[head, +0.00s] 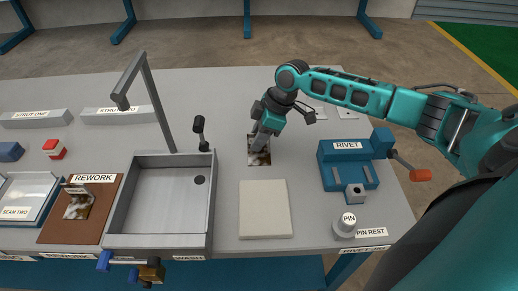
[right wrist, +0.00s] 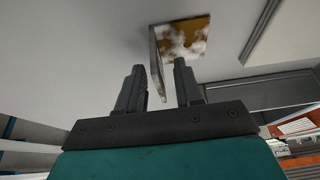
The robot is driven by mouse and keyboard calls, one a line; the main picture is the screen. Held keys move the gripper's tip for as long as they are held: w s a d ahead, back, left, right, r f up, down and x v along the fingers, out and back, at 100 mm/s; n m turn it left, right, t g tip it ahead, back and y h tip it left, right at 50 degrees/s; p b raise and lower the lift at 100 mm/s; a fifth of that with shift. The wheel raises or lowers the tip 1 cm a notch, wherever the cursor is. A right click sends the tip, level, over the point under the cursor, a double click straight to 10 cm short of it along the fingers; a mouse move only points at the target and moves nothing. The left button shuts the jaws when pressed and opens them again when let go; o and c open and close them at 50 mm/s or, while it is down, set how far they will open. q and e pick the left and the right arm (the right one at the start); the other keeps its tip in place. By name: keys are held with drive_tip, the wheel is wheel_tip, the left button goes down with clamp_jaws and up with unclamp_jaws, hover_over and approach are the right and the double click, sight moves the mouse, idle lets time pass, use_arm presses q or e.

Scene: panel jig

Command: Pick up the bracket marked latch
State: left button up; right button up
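A bracket (head: 259,158) with a mottled brown and white face lies on the grey bench right of the sink. In the right wrist view the bracket (right wrist: 186,40) has a flat mottled plate and a thin upright flange. My right gripper (head: 257,137) is just above and behind it in the head view. In the right wrist view the fingers (right wrist: 160,82) are apart, with the flange between their tips and a gap on each side. A second mottled bracket (head: 77,204) stands on the brown rework mat. I cannot read a latch mark on either.
The sink (head: 160,205) with its tall spout (head: 142,85) and a dark-knobbed lever (head: 200,130) stands left of my right gripper. A cream pad (head: 264,209) lies in front. The blue rivet press (head: 345,160) and pin rest (head: 346,226) are to the right.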

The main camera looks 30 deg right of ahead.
drive_tip(key=shift+w+a+f, duration=0.15)
drive_tip(key=shift+a+f, duration=0.1)
drive_tip(key=shift+f, duration=0.3)
drive_tip(key=shift+c, duration=0.5)
clamp_jaws()
